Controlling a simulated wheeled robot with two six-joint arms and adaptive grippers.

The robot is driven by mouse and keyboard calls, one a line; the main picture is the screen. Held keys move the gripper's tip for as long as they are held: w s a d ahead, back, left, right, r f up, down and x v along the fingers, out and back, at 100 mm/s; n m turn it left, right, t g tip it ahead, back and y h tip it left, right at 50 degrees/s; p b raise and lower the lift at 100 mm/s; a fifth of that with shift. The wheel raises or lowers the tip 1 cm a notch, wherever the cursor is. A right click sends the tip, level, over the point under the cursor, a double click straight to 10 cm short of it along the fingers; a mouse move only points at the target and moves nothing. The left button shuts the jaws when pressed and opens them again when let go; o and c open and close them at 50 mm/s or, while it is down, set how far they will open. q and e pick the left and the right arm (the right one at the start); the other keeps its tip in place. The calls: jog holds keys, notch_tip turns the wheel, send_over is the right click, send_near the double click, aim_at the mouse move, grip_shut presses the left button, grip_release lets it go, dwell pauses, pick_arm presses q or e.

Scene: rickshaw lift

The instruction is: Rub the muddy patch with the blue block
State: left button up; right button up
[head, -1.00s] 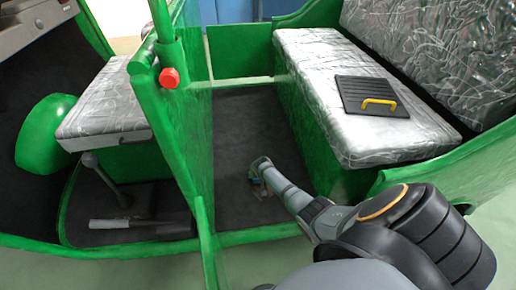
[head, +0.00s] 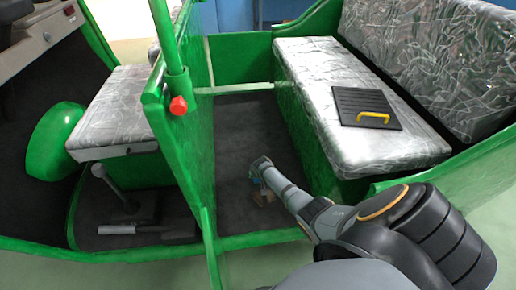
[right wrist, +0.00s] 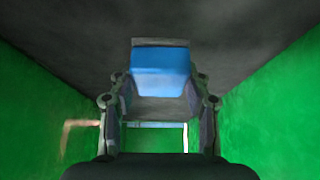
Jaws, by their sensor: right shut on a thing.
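My right gripper (head: 260,170) reaches down into the rear footwell of the green rickshaw. In the right wrist view, the right gripper (right wrist: 160,88) is shut on the blue block (right wrist: 160,72), which sits between its fingers over the dark floor. A small brownish patch (head: 264,197) shows beside the gripper on the dark floor; it may be the muddy patch, partly hidden by my arm. I cannot tell whether the block touches the floor. My left gripper is not in view.
The rear bench (head: 310,90) with a clear-covered seat stands right of the footwell. A black board with a yellow handle (head: 372,117) lies on it. A green partition with a red knob (head: 178,106) and the front seat (head: 115,110) are on the left.

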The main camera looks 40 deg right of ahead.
jog(key=shift+r, duration=0.3)
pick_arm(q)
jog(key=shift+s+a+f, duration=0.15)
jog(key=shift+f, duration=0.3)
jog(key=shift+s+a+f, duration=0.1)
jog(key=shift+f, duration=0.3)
pick_arm(e)
notch_tip(320, 180, up, 3)
jog(key=p, duration=0.3)
jog(key=shift+r+p, duration=0.15)
jog(key=shift+p, duration=0.25)
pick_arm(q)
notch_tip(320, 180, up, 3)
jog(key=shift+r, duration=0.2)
pick_arm(e)
jog(key=shift+w, duration=0.1)
